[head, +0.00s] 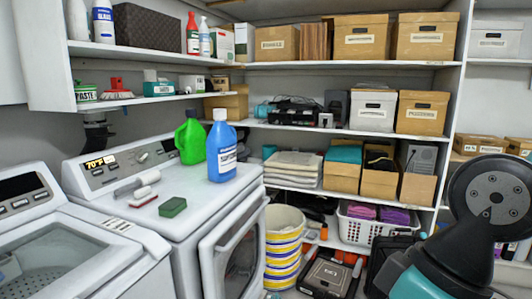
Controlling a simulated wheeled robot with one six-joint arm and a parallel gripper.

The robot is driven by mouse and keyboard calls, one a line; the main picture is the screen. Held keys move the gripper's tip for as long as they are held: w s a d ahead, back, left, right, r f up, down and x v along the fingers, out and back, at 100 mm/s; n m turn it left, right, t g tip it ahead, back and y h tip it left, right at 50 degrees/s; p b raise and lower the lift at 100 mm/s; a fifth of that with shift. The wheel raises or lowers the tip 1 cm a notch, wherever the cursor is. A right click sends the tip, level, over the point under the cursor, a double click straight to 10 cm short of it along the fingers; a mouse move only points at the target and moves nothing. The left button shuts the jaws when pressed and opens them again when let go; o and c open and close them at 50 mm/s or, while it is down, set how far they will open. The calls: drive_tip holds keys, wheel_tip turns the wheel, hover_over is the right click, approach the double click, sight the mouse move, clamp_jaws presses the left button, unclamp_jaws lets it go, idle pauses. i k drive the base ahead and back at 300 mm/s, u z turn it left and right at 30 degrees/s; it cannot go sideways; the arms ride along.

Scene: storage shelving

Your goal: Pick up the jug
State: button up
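A green jug (190,143) with a dark cap stands upright on top of the right-hand white appliance (195,204), towards its back. A small part of the green jug's right side seems to be behind the blue bottle. Part of my arm shows at the lower right, well apart from the jug. My gripper is not in view.
A green sponge (172,207) and a white-and-red brush (143,195) lie on the appliance top, left of the bottles. A low shelf (152,101) hangs above and behind. A striped bucket (284,245) stands on the floor right of the appliance. Cardboard boxes (361,37) fill the rear shelves.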

sight(221, 142)
drive_tip(key=z, duration=0.7)
drive_tip(key=i, duration=1.05)
drive_tip(key=z, duration=0.4)
drive_tip(key=i, duration=1.05)
drive_tip(key=u, duration=0.95)
drive_tip(key=i, duration=0.85)
drive_tip(key=u, duration=1)
drive_tip(key=i, duration=0.3)
drive_tip(key=u, duration=0.15)
